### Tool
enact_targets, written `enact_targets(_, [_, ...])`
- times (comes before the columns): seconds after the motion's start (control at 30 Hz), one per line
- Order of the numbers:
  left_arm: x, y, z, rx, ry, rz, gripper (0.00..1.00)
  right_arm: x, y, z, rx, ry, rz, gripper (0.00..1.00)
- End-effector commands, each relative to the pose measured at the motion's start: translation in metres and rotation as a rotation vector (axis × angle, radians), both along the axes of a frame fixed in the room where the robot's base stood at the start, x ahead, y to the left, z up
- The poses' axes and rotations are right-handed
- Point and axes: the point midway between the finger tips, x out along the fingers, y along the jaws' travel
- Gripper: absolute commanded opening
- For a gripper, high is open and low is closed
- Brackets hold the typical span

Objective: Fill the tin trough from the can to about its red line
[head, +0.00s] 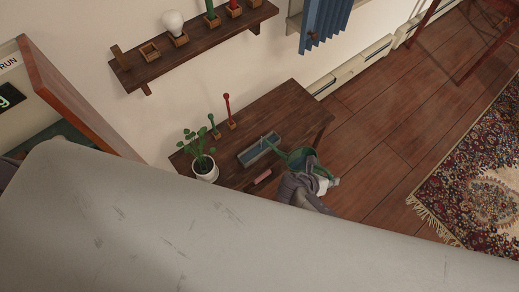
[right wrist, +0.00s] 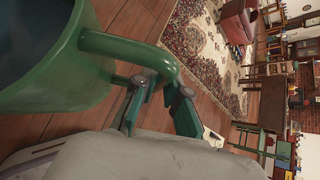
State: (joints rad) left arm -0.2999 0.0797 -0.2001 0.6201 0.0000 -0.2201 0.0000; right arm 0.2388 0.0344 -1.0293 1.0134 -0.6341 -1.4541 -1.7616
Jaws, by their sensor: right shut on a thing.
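The tin trough (head: 262,150), a narrow grey rectangular tray with a bluish inside, sits on the dark wooden table. Its red line and water level are too small to make out. The green can (head: 297,157) is at the trough's right end, its thin spout pointing left over the trough. I cannot tell whether water is running. My right gripper (head: 311,179) is at the can's right side. In the right wrist view, the can's body (right wrist: 45,65) fills the upper left, and the fingers (right wrist: 160,90) are shut on its curved handle (right wrist: 130,48). My left gripper is not in view.
A potted plant (head: 204,167), a green stick (head: 213,125) and a red stick (head: 228,110) in wooden bases, and a pink cylinder (head: 263,176) stand or lie around the trough. A wall shelf (head: 195,45) holds a bulb (head: 173,22). Open floor lies right of the table.

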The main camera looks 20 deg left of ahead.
Motion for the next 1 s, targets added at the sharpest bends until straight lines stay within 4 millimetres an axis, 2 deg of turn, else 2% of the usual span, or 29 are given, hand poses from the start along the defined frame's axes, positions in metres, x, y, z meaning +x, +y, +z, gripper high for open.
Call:
enact_targets(0.4, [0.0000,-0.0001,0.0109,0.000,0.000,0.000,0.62,0.0032,0.0039,0.0136,-0.030,0.008,0.000,0.00])
enact_targets(1.0, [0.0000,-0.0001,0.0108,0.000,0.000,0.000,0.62,0.0030,0.0038,0.0135,-0.034,0.012,0.000,0.00])
